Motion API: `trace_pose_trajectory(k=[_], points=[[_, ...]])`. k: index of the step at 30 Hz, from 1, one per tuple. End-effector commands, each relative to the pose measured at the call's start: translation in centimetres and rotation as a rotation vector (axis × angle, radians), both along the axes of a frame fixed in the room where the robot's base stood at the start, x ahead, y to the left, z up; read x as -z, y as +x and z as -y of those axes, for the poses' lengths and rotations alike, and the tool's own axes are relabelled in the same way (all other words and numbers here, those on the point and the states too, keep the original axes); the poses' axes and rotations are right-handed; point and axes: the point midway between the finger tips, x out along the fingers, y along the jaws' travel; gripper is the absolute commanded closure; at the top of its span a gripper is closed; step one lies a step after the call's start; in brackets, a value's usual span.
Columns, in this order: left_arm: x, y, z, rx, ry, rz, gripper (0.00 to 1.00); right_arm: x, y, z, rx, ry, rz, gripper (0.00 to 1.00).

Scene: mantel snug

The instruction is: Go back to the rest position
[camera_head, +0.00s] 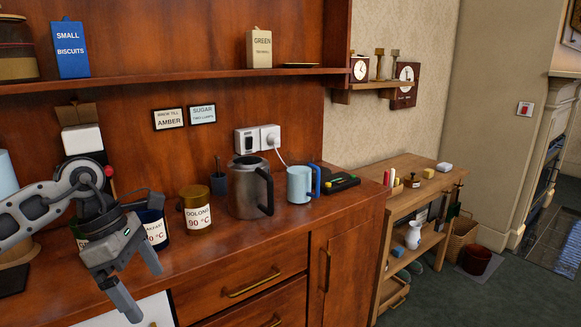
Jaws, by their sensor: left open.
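My left gripper (145,285) comes in from the left and hangs over the front edge of the wooden counter (225,236). Its jaws are open with nothing between them. It is in front of a dark jar labelled BREAKFAST (155,233) and hides part of it. Another canister stands behind my arm, mostly covered. My right gripper is not in view.
An Oolong tin (197,220), a steel jug (246,192), a light blue mug (299,186) and a black device (340,183) stand along the counter. A shelf (190,80) runs above. A side table (418,167) stands at right, with open floor (470,300) before it.

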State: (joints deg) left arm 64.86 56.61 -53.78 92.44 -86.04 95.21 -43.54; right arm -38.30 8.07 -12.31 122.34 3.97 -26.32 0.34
Motion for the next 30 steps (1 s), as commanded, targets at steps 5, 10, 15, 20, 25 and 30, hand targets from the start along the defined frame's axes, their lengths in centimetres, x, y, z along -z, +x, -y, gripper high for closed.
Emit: trace_pose_trajectory(k=[5,10,15,20,25,30], points=[[2.7,-1.5,8.2,-0.006,-0.286,-0.067,0.03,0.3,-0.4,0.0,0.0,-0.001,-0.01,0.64],[2.8,-5.0,19.5,-0.169,-0.808,-0.288,0.03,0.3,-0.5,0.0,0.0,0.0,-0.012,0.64],[-0.1,-6.1,24.7,-0.571,-1.344,-0.672,0.03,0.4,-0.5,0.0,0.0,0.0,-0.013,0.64],[1.3,-4.4,22.9,-1.13,-1.711,-1.116,0.03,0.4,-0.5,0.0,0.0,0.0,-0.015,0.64],[9.7,-5.4,17.9,-1.876,-1.888,-1.615,0.03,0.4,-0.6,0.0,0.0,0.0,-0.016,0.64],[18.4,-10.9,14.7,1.785,1.281,1.39,0.03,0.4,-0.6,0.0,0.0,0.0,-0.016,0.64]])
